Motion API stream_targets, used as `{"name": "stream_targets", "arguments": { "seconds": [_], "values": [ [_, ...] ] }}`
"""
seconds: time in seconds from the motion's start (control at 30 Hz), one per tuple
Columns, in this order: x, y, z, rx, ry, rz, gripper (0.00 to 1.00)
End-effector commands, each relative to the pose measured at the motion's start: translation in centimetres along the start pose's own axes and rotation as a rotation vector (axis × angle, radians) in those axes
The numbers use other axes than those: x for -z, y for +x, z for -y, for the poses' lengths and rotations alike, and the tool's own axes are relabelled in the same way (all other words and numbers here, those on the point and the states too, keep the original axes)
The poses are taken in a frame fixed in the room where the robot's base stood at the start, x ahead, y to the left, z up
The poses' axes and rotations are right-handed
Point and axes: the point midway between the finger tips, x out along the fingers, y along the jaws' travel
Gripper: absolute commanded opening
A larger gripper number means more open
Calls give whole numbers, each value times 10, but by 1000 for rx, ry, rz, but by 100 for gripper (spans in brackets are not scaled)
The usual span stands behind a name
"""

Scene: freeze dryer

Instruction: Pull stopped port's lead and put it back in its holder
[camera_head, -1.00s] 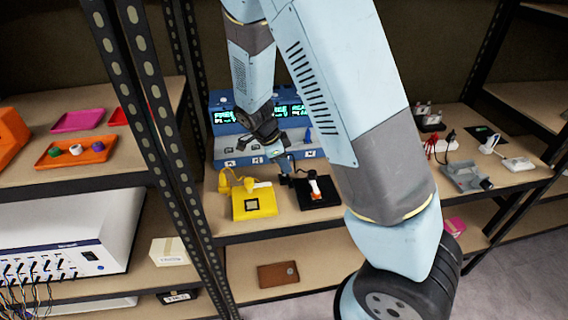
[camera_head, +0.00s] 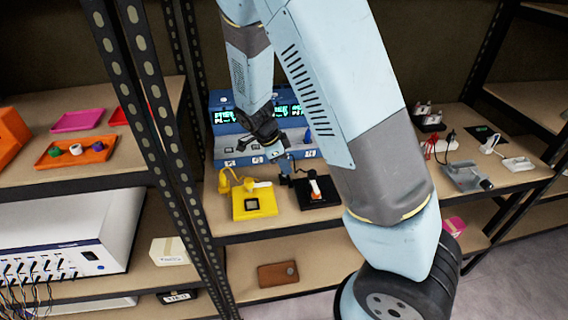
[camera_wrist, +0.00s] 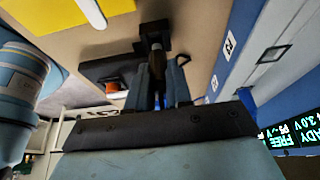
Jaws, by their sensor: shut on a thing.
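The blue freeze dryer (camera_head: 222,143) stands on the middle shelf with lit displays. The wrist view shows part of its front (camera_wrist: 285,50) and display text including "FREE" and "3.0 V". My gripper (camera_head: 284,160) is low in front of it. In the wrist view my gripper (camera_wrist: 158,80) is shut on a dark lead plug (camera_wrist: 156,62), seen between the fingers. Its far end meets a small black block (camera_wrist: 154,28) on the shelf, perhaps the holder; I cannot tell whether it is seated. A blue piece (camera_head: 308,136) shows at the dryer's right front.
A yellow device (camera_head: 240,207) and a black pad with an orange-and-white item (camera_head: 330,198) are on the shelf close in front. Black rack posts (camera_head: 165,130) stand left. A grey device (camera_head: 462,172) and other items are on the right shelf.

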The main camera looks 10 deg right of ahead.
Motion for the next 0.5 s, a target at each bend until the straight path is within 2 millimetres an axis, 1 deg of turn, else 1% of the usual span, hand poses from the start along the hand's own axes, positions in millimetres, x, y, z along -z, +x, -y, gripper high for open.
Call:
{"name": "stream_targets", "arguments": {
  "seconds": [0.5],
  "values": [
    [-3, 8, 0, 0, 0, 0, 0]
  ]
}}
